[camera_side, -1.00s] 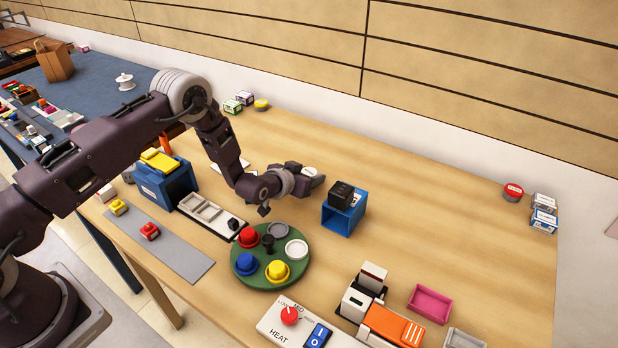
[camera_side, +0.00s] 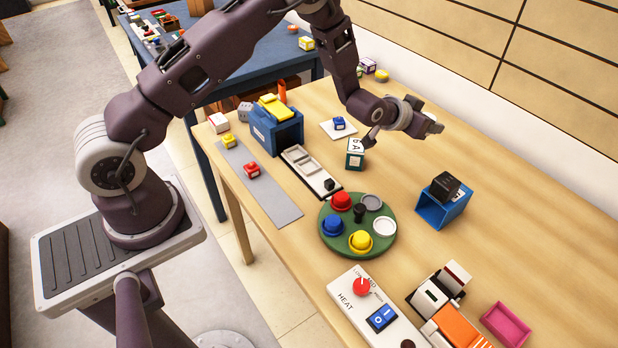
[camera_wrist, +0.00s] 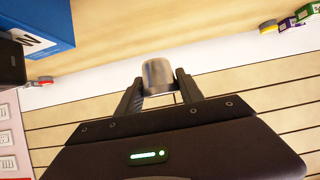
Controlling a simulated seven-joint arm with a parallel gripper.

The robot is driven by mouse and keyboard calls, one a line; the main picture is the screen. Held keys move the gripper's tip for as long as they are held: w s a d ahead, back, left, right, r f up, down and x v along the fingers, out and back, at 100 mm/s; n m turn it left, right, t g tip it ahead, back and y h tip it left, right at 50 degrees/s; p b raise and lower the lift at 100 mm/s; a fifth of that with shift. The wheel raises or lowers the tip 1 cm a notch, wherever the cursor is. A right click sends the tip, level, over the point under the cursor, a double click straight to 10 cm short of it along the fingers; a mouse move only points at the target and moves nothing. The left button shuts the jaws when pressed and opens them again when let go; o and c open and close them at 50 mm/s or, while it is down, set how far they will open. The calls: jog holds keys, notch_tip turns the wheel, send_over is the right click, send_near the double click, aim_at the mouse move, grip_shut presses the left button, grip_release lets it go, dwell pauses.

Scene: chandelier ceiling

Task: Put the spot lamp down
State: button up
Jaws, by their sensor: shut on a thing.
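In the wrist view my gripper (camera_wrist: 158,92) is shut on a small grey metallic cylinder with a rounded end, which looks like the spot lamp (camera_wrist: 158,74). In the side view my gripper (camera_side: 424,120) is held above the wooden table, to the upper left of the blue open box.
The blue box (camera_side: 432,212) carries a black cube (camera_side: 444,186). A lettered cube (camera_side: 355,158) stands below my wrist. A green round tray (camera_side: 333,244) holds coloured knobs. A control panel (camera_side: 345,309) is in front. Bare wood lies right of the blue box.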

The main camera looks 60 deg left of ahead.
aim_at(279, 194)
jog(key=r, duration=0.2)
jog(key=a+r, duration=0.1)
jog(key=r, duration=0.1)
jog(key=shift+a+r, duration=0.1)
jog(key=shift+r, duration=0.25)
jog(key=s+a+m+g+h, duration=0.2)
jog(key=s+m+h, duration=0.3)
jog(key=s, duration=0.3)
jog(key=s+a+m+g+h, duration=0.3)
jog(key=s+a+m+h, duration=0.1)
jog(key=s, duration=0.5)
jog(key=shift+a+f+m+h, duration=0.3)
jog(key=shift+a+m+h, duration=0.15)
jog(key=shift+m, duration=0.35)
jog(key=s+a+m+g, duration=0.1)
jog(key=s, duration=0.4)
jog(key=s+a+m+g+h, duration=0.1)
jog(key=s+m, duration=0.1)
jog(key=s, duration=0.4)
jog(key=s+a+m+g+h, duration=0.1)
jog(key=s+g, duration=0.1)
jog(key=s, duration=0.3)
jog(key=shift+s+a+m, duration=0.2)
jog(key=shift+a+m, duration=0.1)
jog(key=shift+a, duration=0.05)
jog(key=f, duration=1.5)
jog(key=shift+s+a, duration=0.1)
jog(key=shift+s, duration=0.2)
jog(key=shift+f, duration=0.2)
jog(key=o, duration=1.4)
